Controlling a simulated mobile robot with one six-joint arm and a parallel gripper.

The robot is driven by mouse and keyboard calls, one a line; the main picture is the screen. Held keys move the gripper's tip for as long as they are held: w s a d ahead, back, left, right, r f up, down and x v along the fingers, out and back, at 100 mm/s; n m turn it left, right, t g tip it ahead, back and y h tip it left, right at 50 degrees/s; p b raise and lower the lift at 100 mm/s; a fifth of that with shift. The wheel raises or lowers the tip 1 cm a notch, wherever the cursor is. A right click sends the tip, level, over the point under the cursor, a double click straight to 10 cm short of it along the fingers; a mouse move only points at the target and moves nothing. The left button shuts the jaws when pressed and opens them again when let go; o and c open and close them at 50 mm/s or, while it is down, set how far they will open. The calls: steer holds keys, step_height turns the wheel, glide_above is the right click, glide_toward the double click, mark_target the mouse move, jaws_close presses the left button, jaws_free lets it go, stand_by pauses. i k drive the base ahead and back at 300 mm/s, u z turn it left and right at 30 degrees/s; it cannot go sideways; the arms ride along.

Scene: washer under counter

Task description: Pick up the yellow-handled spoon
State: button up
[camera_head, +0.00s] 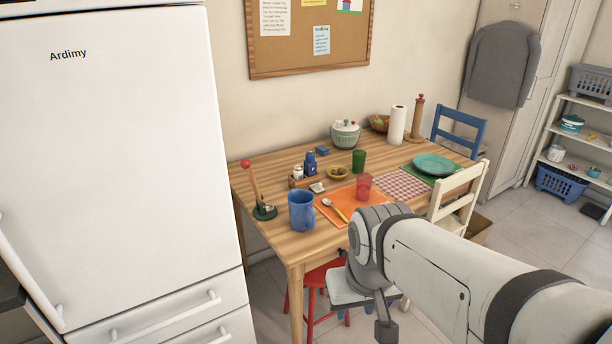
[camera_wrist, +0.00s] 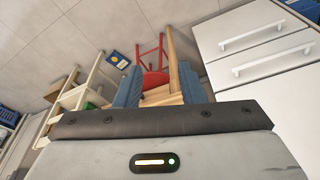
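The yellow-handled spoon (camera_head: 341,214) lies on an orange placemat (camera_head: 352,199) near the front edge of the wooden table (camera_head: 283,227) in the head view. Its metal bowl points to the back left and its yellow handle to the front right. My gripper shows in the wrist view (camera_wrist: 160,84) as two blue fingers held apart, open with nothing between them. In the head view my arm reaches in from the lower right, its wrist in front of the table's front edge, apart from the spoon. The spoon is not discernible in the wrist view.
A blue mug (camera_head: 301,211) stands left of the spoon and a red cup (camera_head: 364,187) behind it to the right. A cream chair (camera_head: 463,196) stands at the table's right side. A red stool (camera_head: 317,277) is under the table. The fridge (camera_head: 120,150) is at left.

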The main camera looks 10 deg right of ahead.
mark_target(326, 201)
steer(key=i, duration=0.95)
steer(key=u, duration=0.05)
